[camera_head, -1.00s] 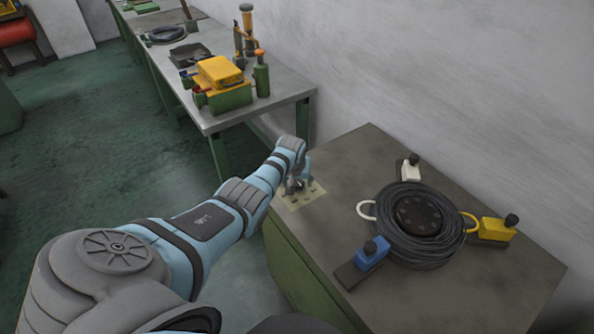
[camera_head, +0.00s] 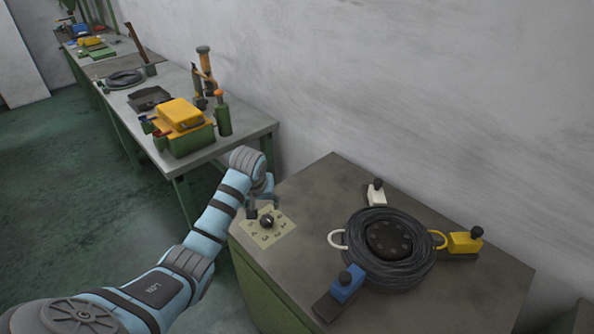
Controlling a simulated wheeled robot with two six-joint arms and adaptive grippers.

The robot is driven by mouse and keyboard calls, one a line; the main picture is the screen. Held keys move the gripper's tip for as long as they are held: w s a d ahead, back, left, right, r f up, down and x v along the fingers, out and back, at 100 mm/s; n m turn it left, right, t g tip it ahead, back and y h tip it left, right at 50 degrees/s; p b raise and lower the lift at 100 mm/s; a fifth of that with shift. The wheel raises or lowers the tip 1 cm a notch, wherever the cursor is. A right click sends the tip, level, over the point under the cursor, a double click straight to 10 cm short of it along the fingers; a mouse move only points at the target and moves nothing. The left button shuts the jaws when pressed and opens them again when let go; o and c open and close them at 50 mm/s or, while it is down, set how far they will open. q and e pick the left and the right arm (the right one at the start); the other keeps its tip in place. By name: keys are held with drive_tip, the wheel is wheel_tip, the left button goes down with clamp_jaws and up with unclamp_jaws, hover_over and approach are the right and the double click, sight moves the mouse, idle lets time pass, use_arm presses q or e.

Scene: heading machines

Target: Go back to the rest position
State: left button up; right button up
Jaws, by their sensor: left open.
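My left arm comes in from the lower left. My left gripper (camera_head: 263,208) is open and empty, above the left edge of the panel (camera_head: 279,236) at the near table's left corner. The panel is pale, with a dark round knob (camera_head: 267,221) and several small marks or parts around it. The gripper's fingers look apart from the knob, though the exact gap is hard to tell. My right gripper is not in view.
On the near table (camera_head: 440,300) lies a coil of dark wire (camera_head: 388,272) with blue (camera_head: 347,284), white (camera_head: 376,192) and yellow (camera_head: 465,241) clamps around it. A farther bench (camera_head: 240,130) carries a green box (camera_head: 188,140) with a yellow top. A wall stands behind; green floor is open at left.

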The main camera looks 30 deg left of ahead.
use_arm(q)
drive_tip(key=shift+s, duration=0.1)
drive_tip(key=s+d+f+m, duration=0.4)
drive_tip(key=s+d+f, duration=0.45)
drive_tip(key=s, duration=0.35)
drive_tip(key=s+d+m+h, duration=0.1)
drive_tip(key=s+d, duration=0.2)
drive_tip(key=s, duration=0.6)
drive_tip(key=s+d+m, duration=0.2)
drive_tip(key=s+d, duration=0.2)
drive_tip(key=s, duration=0.6)
wheel_tip(320, 180, down, 20)
drive_tip(key=a+g+b, duration=0.1)
drive_tip(key=a, duration=0.1)
drive_tip(key=s+f+n+g+b, duration=0.1)
drive_tip(key=s+f, duration=1.3)
drive_tip(key=shift+s+a+f+g+b, duration=0.3)
drive_tip(key=shift+s+f+b, duration=0.05)
